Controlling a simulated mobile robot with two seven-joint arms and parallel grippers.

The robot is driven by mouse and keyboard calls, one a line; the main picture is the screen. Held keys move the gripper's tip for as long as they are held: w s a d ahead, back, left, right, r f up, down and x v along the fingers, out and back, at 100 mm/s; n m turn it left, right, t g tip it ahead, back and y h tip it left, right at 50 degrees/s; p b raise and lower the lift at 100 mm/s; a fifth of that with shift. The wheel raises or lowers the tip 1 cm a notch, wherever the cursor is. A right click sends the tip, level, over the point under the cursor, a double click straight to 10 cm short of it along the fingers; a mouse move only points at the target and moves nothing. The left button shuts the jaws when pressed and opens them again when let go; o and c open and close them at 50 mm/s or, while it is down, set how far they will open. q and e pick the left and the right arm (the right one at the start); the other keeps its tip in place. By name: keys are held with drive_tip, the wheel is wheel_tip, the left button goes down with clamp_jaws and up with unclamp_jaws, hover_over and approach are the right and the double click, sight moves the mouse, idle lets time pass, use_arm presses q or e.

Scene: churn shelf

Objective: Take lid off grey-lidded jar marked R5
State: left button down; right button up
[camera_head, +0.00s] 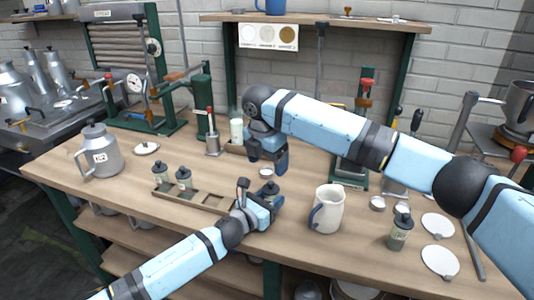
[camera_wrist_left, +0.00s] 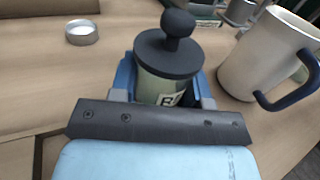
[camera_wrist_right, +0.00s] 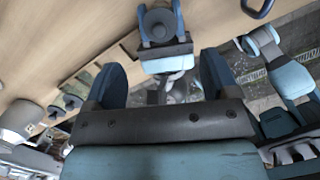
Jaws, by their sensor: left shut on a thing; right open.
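The grey-lidded jar (camera_wrist_left: 168,80) has a pale green body, a flat dark grey lid with a round knob, and a label showing "R" and a partly hidden digit. My left gripper (camera_head: 268,197) is shut around its body. The jar stands upright with its lid (camera_wrist_left: 170,52) on; the lid also shows in the right wrist view (camera_wrist_right: 160,22). My right gripper (camera_head: 272,165) is open and empty, above and behind the jar in the head view. Its spread fingers show in the right wrist view (camera_wrist_right: 160,85), apart from the lid.
A cream mug (camera_head: 327,210) with a blue handle stands right of the jar. A wooden tray (camera_head: 208,201) with two similar jars (camera_head: 183,178) lies left. Another dark-lidded jar (camera_head: 399,232) and white discs (camera_head: 438,224) are at right. A small round tin (camera_wrist_left: 82,32) is nearby.

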sight(270, 183)
drive_tip(key=f, duration=0.5)
drive_tip(key=w+f, duration=0.1)
drive_tip(key=f, duration=0.2)
drive_tip(key=shift+d, duration=0.4)
drive_tip(key=c, duration=1.1)
drive_tip(key=shift+r, duration=0.15)
drive_tip(key=shift+r, duration=0.9)
